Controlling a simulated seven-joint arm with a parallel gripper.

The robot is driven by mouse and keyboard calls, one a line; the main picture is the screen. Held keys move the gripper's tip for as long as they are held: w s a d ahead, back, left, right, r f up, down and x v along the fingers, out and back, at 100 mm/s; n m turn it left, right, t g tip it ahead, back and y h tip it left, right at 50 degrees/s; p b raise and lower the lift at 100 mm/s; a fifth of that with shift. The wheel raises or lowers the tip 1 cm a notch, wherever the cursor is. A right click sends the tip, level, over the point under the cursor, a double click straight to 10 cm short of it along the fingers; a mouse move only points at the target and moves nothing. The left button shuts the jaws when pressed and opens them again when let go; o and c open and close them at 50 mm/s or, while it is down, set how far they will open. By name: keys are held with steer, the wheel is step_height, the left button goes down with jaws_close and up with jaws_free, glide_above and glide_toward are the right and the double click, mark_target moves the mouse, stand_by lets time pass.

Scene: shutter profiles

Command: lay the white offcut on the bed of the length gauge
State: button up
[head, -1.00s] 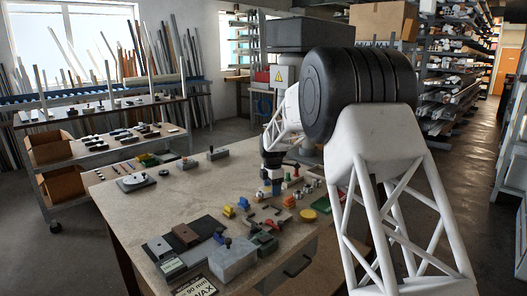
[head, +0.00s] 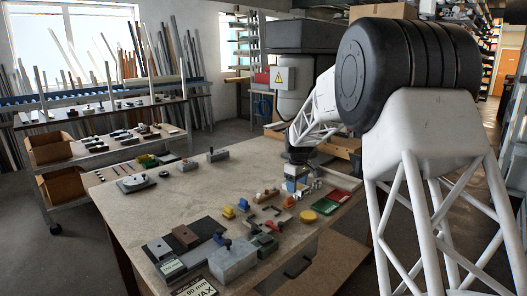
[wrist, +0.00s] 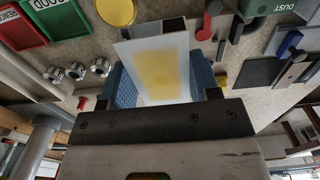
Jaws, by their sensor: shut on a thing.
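My gripper (wrist: 166,92) has its blue finger pads on either side of a flat white piece with a yellowish middle, which I take to be the white offcut (wrist: 140,60). It is shut on it, and the piece sticks out beyond the pads. In the head view my gripper (head: 294,186) is low over the right part of the bench, left of the red and green trays; the offcut is too small there to make out clearly. I cannot tell for sure which fixture is the length gauge; a grey block with a blue knob (head: 233,262) stands at the front.
A green tray (wrist: 68,12) and a red tray (wrist: 25,25) lie near a yellow disc (wrist: 117,11). A dark mat (head: 205,226) carries blocks at the front left. The bench (head: 180,205) is clear in its middle left.

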mark_target(305, 188)
steer(key=d+m, duration=0.1)
steer(key=s+d+r+m, duration=0.1)
steer(key=m, duration=0.1)
steer(key=d+m, duration=0.1)
steer(key=shift+s+r+m, duration=0.15)
steer(key=shift+s+m, duration=0.25)
steer(key=shift+s+d+r+m, duration=0.2)
steer(key=shift+d+m, duration=0.25)
steer(key=shift+m, duration=0.3)
steer(key=shift+s+d+r+m, duration=0.15)
steer(key=shift+s+d+m, duration=0.25)
steer(key=shift+m, duration=0.3)
steer(key=shift+s+d+r+m, duration=0.2)
steer(key=shift+d+m, duration=0.25)
steer(key=shift+m, duration=0.3)
steer(key=s+a+f+n, duration=0.2)
steer(key=s+a+n, duration=0.2)
steer(key=a+n, duration=0.5)
steer(key=s+a+f+n, duration=0.2)
steer(key=s+a+n, duration=0.3)
steer(key=a, duration=1.2)
steer(key=s+a+f+n, duration=0.2)
steer(key=s+a+n, duration=0.3)
steer(key=a+n, duration=0.8)
steer(key=shift+s+a+f, duration=0.15)
steer(key=shift+a, duration=0.35)
steer(key=shift+f, duration=0.15)
steer(key=shift+f, duration=2.35)
